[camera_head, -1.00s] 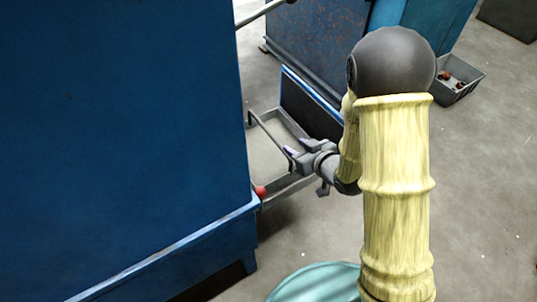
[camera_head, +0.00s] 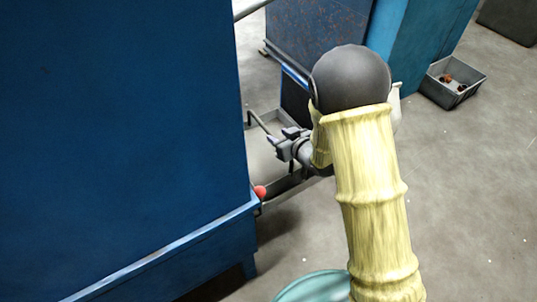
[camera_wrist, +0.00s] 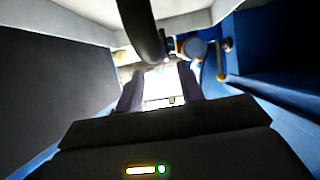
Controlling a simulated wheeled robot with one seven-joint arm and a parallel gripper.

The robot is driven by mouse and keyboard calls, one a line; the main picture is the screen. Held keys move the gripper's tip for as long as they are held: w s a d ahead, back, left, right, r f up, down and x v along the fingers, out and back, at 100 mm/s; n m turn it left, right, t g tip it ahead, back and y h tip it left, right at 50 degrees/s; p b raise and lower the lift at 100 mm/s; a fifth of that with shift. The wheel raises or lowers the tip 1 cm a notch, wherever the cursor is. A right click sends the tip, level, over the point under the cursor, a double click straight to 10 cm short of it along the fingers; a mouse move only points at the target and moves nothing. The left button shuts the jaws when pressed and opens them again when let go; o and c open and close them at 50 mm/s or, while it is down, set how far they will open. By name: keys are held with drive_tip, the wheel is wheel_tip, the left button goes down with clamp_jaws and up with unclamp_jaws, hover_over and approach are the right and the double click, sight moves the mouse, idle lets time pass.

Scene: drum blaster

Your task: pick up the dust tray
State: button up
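A shallow grey tray (camera_head: 257,158), which looks like the dust tray, sits in the opening beside the large blue cabinet. A thin grey bar (camera_head: 258,122) stands over its left side. My gripper (camera_head: 272,143) is over the tray, with its fingers pointing left into the opening. My arm and gripper hide the tray's right part. In the wrist view my gripper (camera_wrist: 160,88) has its two dark fingers apart, with a bright empty gap between them. A dark curved bar (camera_wrist: 140,30) passes close above the fingers in that view. I cannot tell whether they touch.
The large blue cabinet (camera_head: 120,130) fills the left, with a red knob (camera_head: 260,192) at its lower corner. A dark panel (camera_head: 294,100) with a blue edge stands behind the tray. A grey bin (camera_head: 436,92) holding small reddish things stands far right.

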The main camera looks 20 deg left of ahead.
sight(269, 132)
drive_tip(key=b+x, duration=0.1)
drive_tip(key=x, duration=0.1)
drive_tip(key=b+x, duration=0.1)
drive_tip(key=x, duration=0.1)
drive_tip(key=shift+s+a+f, duration=0.1)
drive_tip(key=shift+s, duration=0.25)
drive_tip(key=shift+w+a+f, duration=0.1)
drive_tip(key=shift+w+a, duration=0.2)
drive_tip(key=shift+w, duration=0.05)
drive_tip(key=shift+c, duration=0.2)
clamp_jaws()
idle(0.8)
drive_tip(key=shift+r, duration=0.25)
